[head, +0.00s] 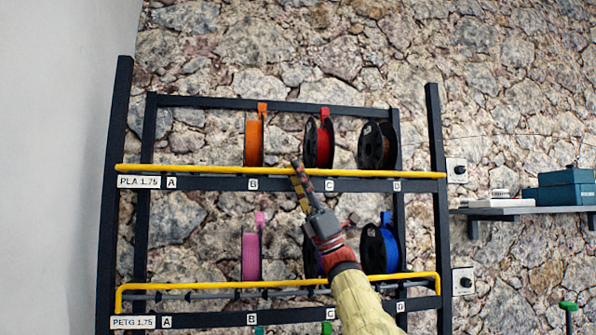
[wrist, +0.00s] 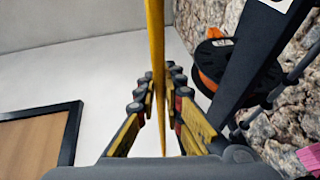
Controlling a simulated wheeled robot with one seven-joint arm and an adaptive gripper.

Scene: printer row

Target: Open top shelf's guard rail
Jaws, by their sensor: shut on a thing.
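The top shelf's guard rail (head: 205,170) is a long yellow bar along the front of the shelf labelled PLA 1.75 (head: 210,184). It lies just above the dark shelf edge, in front of the spools. My gripper (head: 298,172) reaches up from below and is shut on the rail between labels B and C. In the wrist view the rail (wrist: 155,45) runs between the two fingers of my gripper (wrist: 160,95). The fingers hide a short piece of the rail in the head view.
Orange (head: 254,138), red (head: 319,140) and dark (head: 377,146) spools stand on the top shelf. The lower shelf has its own yellow rail (head: 220,286) and several spools. A grey side shelf (head: 530,209) with a blue box (head: 566,190) is at the right. A pale wall (head: 55,170) is at the left.

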